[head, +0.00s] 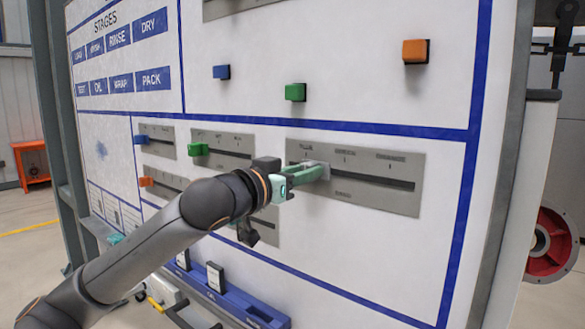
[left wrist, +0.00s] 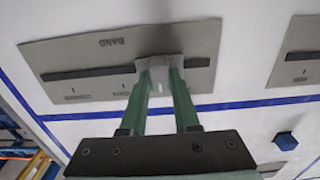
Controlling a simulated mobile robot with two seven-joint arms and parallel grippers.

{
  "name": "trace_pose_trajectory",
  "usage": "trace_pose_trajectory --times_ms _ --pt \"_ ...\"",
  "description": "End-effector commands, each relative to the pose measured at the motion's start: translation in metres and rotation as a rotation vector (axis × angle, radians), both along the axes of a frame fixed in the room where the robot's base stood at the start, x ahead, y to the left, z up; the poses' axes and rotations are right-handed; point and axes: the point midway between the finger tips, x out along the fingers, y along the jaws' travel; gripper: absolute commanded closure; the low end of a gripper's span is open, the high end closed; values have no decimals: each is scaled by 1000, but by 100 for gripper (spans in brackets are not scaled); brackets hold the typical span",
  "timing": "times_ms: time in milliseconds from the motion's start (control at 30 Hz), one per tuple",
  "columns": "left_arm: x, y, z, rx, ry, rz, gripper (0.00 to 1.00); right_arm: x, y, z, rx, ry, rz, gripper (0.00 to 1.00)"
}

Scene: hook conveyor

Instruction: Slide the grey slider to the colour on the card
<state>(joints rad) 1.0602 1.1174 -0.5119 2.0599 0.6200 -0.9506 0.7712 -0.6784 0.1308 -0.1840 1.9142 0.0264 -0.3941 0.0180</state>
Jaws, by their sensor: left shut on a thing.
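The grey slider (head: 322,166) sits at the left end of a dark slot in a grey plate (head: 370,200) on the white board, in the head view. My left gripper (head: 308,173) has its green fingers closed on it. In the left wrist view, the fingers (left wrist: 160,88) flank the grey slider (left wrist: 158,70), and the plate (left wrist: 95,55) appears upside down with the word BAND. My right gripper is not in view.
Blue (head: 222,72), green (head: 295,92) and orange (head: 415,51) blocks stick out above the plate. Other slot plates with a green slider (head: 198,149) and others lie to the left. The slot right of the grey slider is clear.

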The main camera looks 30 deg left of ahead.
Motion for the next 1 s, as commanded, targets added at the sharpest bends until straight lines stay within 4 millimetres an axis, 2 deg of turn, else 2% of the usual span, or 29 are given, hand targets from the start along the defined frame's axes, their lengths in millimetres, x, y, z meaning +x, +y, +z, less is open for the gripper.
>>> trace_pose_trajectory --times_ms 33,100,300,700,733,933,1000 --pt "-1 -15 1 -1 3 -11 100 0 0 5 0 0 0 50" --pt "-2 -29 1 -3 3 -12 100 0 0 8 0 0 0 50" --pt "-4 -54 0 -2 3 -6 100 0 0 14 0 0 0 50" --pt "-5 -57 -1 -3 2 -1 100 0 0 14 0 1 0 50" --pt "-5 -57 -1 -3 2 -1 67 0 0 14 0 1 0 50" --pt "-5 -57 -1 -3 1 -1 45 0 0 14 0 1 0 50" --pt "-5 -57 -1 -3 1 -1 40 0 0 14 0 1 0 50"
